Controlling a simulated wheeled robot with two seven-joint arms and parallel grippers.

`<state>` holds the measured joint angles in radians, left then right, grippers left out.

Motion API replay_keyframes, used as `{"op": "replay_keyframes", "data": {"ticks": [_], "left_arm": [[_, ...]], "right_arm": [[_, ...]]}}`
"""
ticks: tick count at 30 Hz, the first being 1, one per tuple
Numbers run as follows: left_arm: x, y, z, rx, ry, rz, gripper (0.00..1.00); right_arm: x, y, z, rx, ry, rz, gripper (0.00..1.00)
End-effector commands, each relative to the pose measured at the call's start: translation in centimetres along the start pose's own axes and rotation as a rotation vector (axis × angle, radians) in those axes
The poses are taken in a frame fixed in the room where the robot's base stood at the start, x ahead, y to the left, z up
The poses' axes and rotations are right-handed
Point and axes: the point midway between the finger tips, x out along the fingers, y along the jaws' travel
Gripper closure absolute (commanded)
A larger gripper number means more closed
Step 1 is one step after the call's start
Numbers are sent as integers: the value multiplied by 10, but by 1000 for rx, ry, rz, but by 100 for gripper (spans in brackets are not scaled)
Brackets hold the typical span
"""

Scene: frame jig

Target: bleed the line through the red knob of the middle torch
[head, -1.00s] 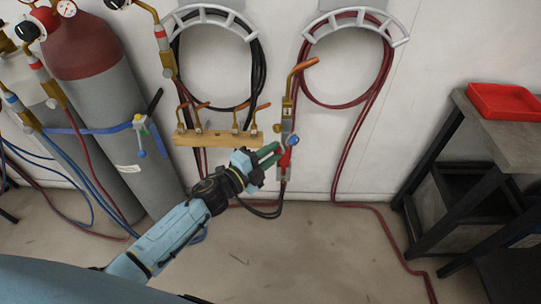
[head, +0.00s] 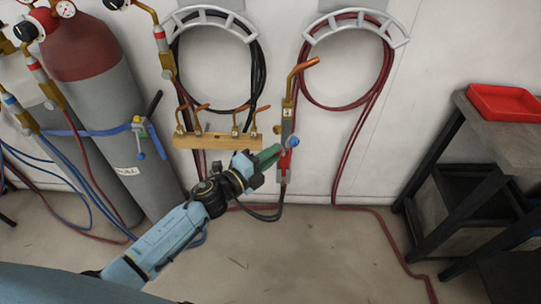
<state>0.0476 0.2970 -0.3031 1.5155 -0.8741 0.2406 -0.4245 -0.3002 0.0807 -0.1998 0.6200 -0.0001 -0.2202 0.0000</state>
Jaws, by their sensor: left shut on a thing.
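A brass torch (head: 287,112) with an orange bent tip hangs upright on the wall at the middle of the head view. A blue knob (head: 293,141) sticks out on its right side, and its lower body is red and grey. My left gripper (head: 276,150) comes from the lower left, with its green fingers closed at the torch's left side, level with the blue knob. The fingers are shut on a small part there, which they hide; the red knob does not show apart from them. My right gripper is not in view.
A wooden rack (head: 215,142) with several copper tips is just left of the torch. Black hose (head: 259,75) and red hose (head: 386,75) hang in coils above. Gas cylinders (head: 100,120) stand left. A dark bench (head: 505,135) with a red tray (head: 503,103) stands right.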

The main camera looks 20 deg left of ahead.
Motion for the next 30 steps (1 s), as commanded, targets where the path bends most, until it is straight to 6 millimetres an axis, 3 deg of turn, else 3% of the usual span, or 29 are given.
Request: {"op": "replay_keyframes", "data": {"ticks": [1,2,6,17,23,30], "left_arm": [[0,0,0,0,0,0,99],[0,0,0,0,0,0,72],[0,0,0,0,0,0,54],[-5,0,0,-1,0,1,54],[-35,1,0,-2,0,3,54],[-88,1,0,-1,0,4,54]], "right_arm": [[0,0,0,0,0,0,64],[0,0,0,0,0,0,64],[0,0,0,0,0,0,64],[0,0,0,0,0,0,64],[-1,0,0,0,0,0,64],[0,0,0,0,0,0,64]]}}
